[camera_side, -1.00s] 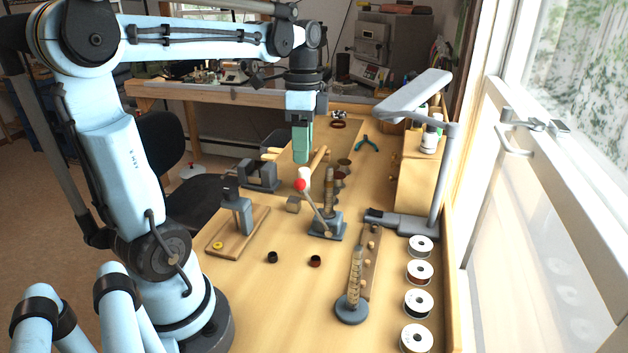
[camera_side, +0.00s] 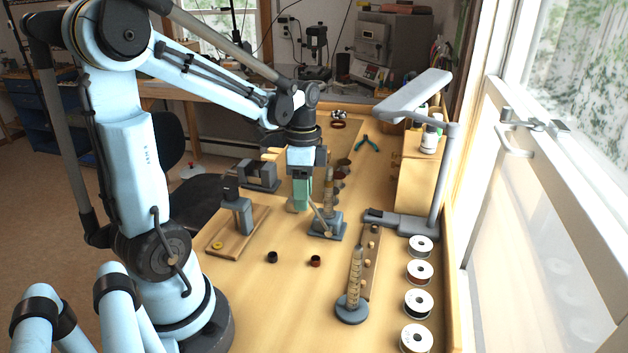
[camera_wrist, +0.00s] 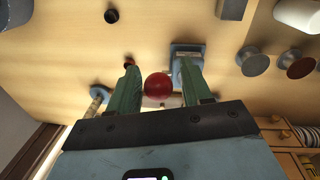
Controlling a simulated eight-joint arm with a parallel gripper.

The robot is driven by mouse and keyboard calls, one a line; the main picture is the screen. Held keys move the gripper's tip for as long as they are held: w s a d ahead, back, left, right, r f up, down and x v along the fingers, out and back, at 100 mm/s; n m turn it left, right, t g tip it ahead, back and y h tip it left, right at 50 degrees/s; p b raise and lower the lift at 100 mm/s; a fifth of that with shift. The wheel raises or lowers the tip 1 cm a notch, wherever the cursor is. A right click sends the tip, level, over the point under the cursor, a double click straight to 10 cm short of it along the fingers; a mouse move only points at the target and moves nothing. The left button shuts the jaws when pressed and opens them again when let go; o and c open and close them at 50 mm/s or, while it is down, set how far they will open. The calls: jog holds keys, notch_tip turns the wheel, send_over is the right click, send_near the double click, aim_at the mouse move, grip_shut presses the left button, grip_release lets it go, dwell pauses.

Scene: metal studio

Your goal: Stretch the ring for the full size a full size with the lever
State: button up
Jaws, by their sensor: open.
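The ring stretcher (camera_side: 327,226) stands on the bench, with a grey base and an upright tapered mandrel. In the side view my green-fingered gripper (camera_side: 299,206) is at its left and hides the lever's knob; part of the thin lever (camera_side: 321,214) shows. In the wrist view the red lever knob (camera_wrist: 157,86) lies between the two fingers of my gripper (camera_wrist: 159,66), which are open, with gaps visible beside it. I cannot tell whether a ring sits on the stretcher's mandrel. A black ring (camera_side: 272,257) and a dark red ring (camera_side: 315,261) lie on the bench in front.
A graduated mandrel on a round base (camera_side: 351,307) stands front right. Several spools (camera_side: 419,272) line the right edge beside a lamp (camera_side: 405,222). A small press on a wooden board (camera_side: 240,232) stands left, with a yellow ring (camera_side: 217,245). The front-centre bench is mostly clear.

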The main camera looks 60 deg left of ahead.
jog(key=shift+c, duration=0.2)
grip_shut()
jog(key=s+a+f, duration=0.1)
jog(key=s+a+f+t+h, duration=0.1)
jog(key=f, duration=0.1)
jog(key=s+a+f+t+h, duration=0.1)
jog(key=f, duration=0.1)
jog(key=shift+s+a, duration=0.1)
jog(key=shift+a, duration=0.1)
jog(key=shift+s+a+f, duration=0.15)
jog(key=shift+f, duration=0.5)
jog(key=shift+s+a+f, duration=0.1)
jog(key=shift+f, duration=0.5)
jog(key=shift+w, duration=0.1)
dwell(0.7)
